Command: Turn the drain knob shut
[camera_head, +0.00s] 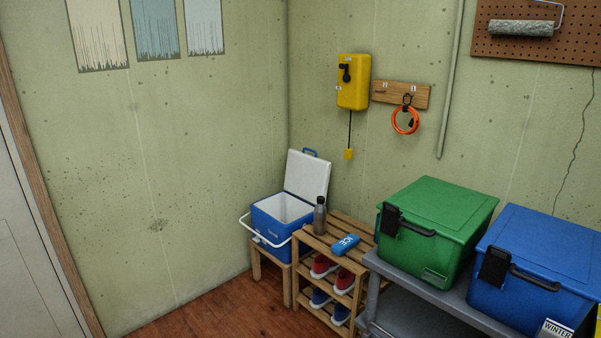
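A blue cooler (272,229) with a white inside stands in the corner on a small wooden stand (272,262). Its white lid (307,176) is open and tilted back toward the wall. The cooler's white carry handle (262,237) hangs down across its front. A drain knob on the cooler is too small to make out, and I cannot tell how it is turned. Neither of my grippers is in view.
A slatted wooden rack (347,227) beside the cooler holds a grey bottle (320,216), a blue ice pack (345,245) and shoes. A grey shelf (405,312) with green (435,225) and blue (535,265) bins stands right. Wooden floor (215,312) in front of the cooler is clear.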

